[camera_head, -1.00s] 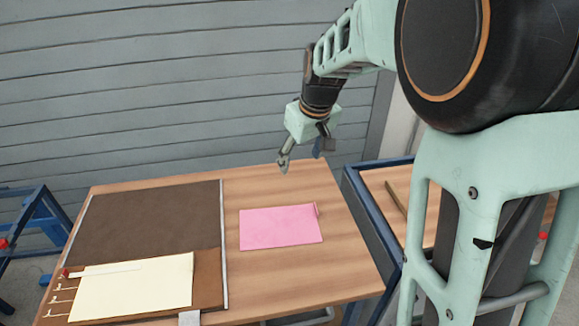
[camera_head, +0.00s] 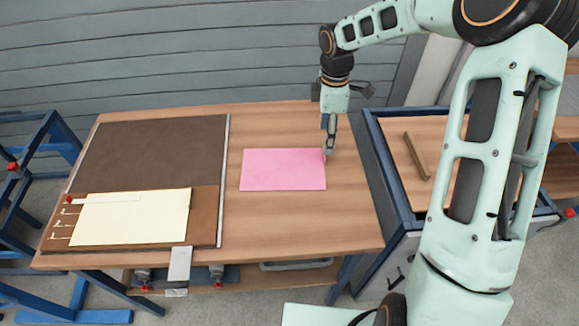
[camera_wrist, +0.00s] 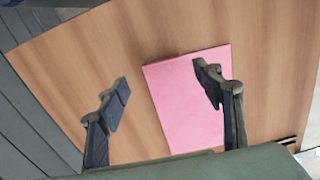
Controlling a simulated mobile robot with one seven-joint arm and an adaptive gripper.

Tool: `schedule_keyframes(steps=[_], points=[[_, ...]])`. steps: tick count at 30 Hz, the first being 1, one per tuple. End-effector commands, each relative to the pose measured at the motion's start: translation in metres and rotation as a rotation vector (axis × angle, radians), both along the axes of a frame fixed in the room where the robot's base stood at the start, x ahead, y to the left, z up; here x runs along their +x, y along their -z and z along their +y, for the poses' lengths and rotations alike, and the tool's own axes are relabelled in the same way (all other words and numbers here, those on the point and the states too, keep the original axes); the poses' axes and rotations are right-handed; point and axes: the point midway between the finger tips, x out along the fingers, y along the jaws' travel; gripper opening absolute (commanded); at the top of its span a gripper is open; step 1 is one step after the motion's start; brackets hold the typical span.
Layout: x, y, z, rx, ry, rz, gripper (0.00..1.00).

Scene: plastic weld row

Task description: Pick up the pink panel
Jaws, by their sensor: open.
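The pink panel (camera_head: 283,169) lies flat on the wooden table (camera_head: 300,225), right of the brown board. My gripper (camera_head: 328,152) points down at the panel's right end, near its upper right corner. In the wrist view, the pink panel (camera_wrist: 190,95) shows between and beyond my open fingers. One finger of my gripper (camera_wrist: 165,95) overlaps the panel's upper right part in the picture, and the other finger is over bare wood to its left. The space between the fingers holds nothing. I cannot tell the exact height of the fingertips above the table.
A brown board (camera_head: 150,155) with a metal strip on its right edge lies on the table's left. A cream sheet (camera_head: 130,218) lies on its lower part. A blue-framed cart (camera_head: 375,150) with a wooden bar (camera_head: 416,156) stands close on the right. Bare wood surrounds the panel.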

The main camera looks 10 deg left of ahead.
Motion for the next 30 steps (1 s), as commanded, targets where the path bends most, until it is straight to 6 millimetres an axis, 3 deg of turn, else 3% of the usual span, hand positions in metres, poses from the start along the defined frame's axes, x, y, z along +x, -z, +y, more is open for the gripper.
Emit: schedule_keyframes(steps=[8,16,23,30], points=[[-0.002,0.019,0.000,0.000,0.002,0.001,0.61],[-0.005,0.058,0.000,0.000,0.001,0.001,0.61],[-0.004,0.061,0.000,0.000,0.003,-0.002,0.61],[-0.004,0.061,0.000,0.000,0.003,-0.001,0.38]])
